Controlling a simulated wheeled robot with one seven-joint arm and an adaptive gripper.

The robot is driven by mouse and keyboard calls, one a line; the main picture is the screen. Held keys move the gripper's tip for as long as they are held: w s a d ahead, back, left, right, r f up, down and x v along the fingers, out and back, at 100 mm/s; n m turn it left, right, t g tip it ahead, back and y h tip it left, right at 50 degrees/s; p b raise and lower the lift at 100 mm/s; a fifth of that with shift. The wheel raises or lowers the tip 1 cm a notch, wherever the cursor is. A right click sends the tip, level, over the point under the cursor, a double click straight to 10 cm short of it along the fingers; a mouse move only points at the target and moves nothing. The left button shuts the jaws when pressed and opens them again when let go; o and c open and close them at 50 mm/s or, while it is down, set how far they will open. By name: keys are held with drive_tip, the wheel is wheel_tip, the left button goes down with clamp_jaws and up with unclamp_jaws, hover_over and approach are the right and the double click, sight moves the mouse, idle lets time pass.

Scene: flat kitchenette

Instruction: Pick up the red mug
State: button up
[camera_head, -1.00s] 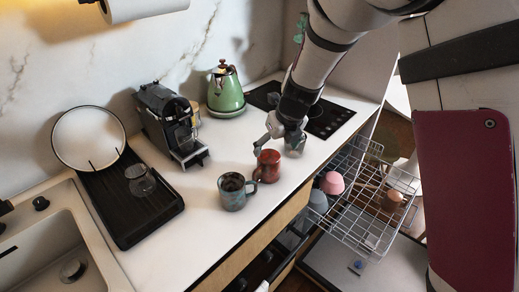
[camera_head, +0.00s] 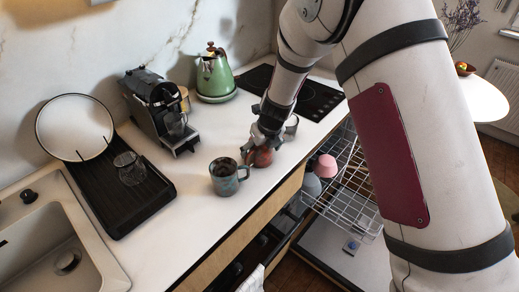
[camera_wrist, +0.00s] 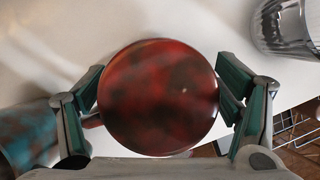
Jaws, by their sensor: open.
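The red mug (camera_head: 262,158) stands on the white counter with my gripper (camera_head: 258,146) over it, which hides its upper part in the head view. In the wrist view the red mug (camera_wrist: 158,97) fills the middle as a mottled dark-red disc. The open fingers of my gripper (camera_wrist: 162,102) are on either side of it. The right finger looks very close to the mug; I cannot tell if it touches. Part of the handle shows at the mug's left, near the left finger.
A blue-grey mug (camera_head: 226,177) stands close to the left of the red mug, also in the wrist view (camera_wrist: 28,138). A clear glass (camera_wrist: 288,25) stands to the right. Behind are a coffee machine (camera_head: 158,108) and green kettle (camera_head: 214,77). An open dishwasher rack (camera_head: 350,190) lies beyond the counter edge.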

drive_tip(key=shift+x, duration=0.75)
drive_tip(key=shift+c, duration=0.5)
drive_tip(key=c, duration=1.5)
